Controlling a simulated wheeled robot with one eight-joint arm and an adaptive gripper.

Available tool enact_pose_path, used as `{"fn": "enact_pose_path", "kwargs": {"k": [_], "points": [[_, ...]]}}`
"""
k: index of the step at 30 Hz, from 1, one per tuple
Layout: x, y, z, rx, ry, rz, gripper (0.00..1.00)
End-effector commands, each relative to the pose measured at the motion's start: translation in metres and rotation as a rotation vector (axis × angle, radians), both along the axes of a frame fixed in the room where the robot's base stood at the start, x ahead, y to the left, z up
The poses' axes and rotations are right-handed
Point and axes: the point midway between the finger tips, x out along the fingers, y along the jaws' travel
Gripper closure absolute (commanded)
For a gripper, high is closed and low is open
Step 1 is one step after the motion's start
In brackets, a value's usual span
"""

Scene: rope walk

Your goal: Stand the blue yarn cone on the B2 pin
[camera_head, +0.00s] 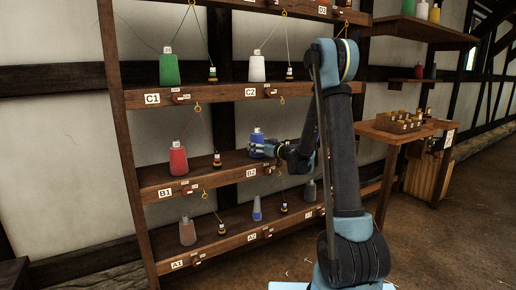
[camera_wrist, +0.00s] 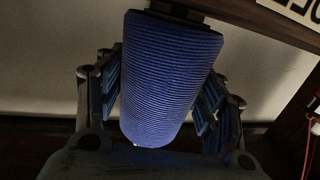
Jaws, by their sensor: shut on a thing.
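The blue yarn cone (camera_wrist: 168,80) fills the middle of the wrist view, between the two finger pads of my gripper (camera_wrist: 160,92), which is shut on it. In the head view the blue cone (camera_head: 257,143) is upright at the middle shelf of the rack, above the B2 label (camera_head: 250,173). My gripper (camera_head: 262,148) reaches it from the right. The B2 pin is hidden, and I cannot tell whether the cone is around it or touching the shelf.
A red cone (camera_head: 178,160) stands at B1 to the left, with a small dark bobbin (camera_head: 217,160) between. A white cone (camera_head: 257,69) stands above at C2 and a green cone (camera_head: 169,70) at C1. Threads hang nearby. A side table (camera_head: 385,133) with a crate stands right.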

Motion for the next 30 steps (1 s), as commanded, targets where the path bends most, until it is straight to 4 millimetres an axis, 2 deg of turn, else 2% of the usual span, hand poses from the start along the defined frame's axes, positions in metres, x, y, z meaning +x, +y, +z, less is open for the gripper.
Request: {"fn": "enact_pose_path", "kwargs": {"k": [15, 16, 17, 30], "points": [[0.0001, -0.0002, -0.0083, 0.0, 0.0, 0.0, 0.66], [0.0001, -0.0002, -0.0082, 0.0, 0.0, 0.0, 0.33], [0.0001, -0.0002, -0.0081, 0.0, 0.0, 0.0, 0.29], [-0.0028, -0.0039, -0.008, 0.0, 0.0, -0.001, 0.29]]}}
